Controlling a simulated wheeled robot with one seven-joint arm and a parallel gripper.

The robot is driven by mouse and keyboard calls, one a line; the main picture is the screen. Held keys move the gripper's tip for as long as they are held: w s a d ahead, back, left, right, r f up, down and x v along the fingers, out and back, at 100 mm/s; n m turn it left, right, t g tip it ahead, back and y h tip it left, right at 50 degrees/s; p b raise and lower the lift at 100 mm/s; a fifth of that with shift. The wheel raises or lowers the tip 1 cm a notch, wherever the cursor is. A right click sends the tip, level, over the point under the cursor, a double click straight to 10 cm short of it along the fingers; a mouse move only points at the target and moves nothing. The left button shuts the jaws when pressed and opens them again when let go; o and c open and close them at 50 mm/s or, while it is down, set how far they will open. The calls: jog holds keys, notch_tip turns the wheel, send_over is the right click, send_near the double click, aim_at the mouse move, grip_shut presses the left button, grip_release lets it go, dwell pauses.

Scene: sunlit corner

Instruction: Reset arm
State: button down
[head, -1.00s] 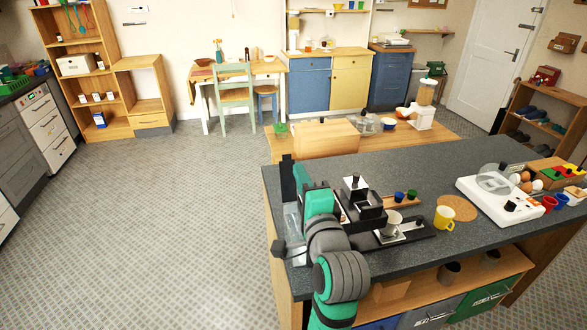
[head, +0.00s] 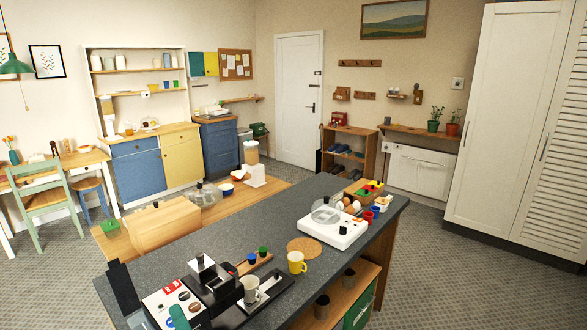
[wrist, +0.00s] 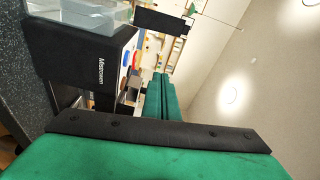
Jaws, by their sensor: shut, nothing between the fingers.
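My gripper (wrist: 163,90) shows in the wrist view as two green fingers, closed together with nothing between them. They point away from the camera, next to the black coffee machine (wrist: 85,60) marked "Mistowen", which has a clear tank at its top. I cannot tell whether the arm touches the machine. In the head view a small green piece, likely mine, shows at the bottom edge in front of the coffee machine (head: 215,278); the rest of my arm is out of that view.
The dark counter (head: 235,230) holds a white cup (head: 250,289), a yellow mug (head: 297,262), a round cork mat (head: 303,247) and a white appliance (head: 333,229). A wooden table (head: 125,245) with a wooden box stands behind. Open floor lies right of the counter.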

jog(key=s+d+f+n+t+h, duration=0.1)
jog(key=s+d+f+h, duration=0.35)
jog(key=d+f, duration=0.5)
jog(key=s+d+f+n+t+h, duration=0.1)
jog(key=s+d+f+h, duration=0.2)
jog(key=s+d+f, duration=0.65)
jog(key=s+d+f+n+h, duration=0.2)
jog(key=s+f+n, duration=0.1)
jog(key=s, duration=0.6)
jog(key=s+d+f+n+h, duration=0.2)
jog(key=s+f+n, duration=0.1)
jog(key=s, duration=0.7)
jog(key=shift+s+d+f+n+g, duration=0.15)
jog(key=shift+d+f+n+g, duration=0.15)
jog(key=shift+f, duration=0.2)
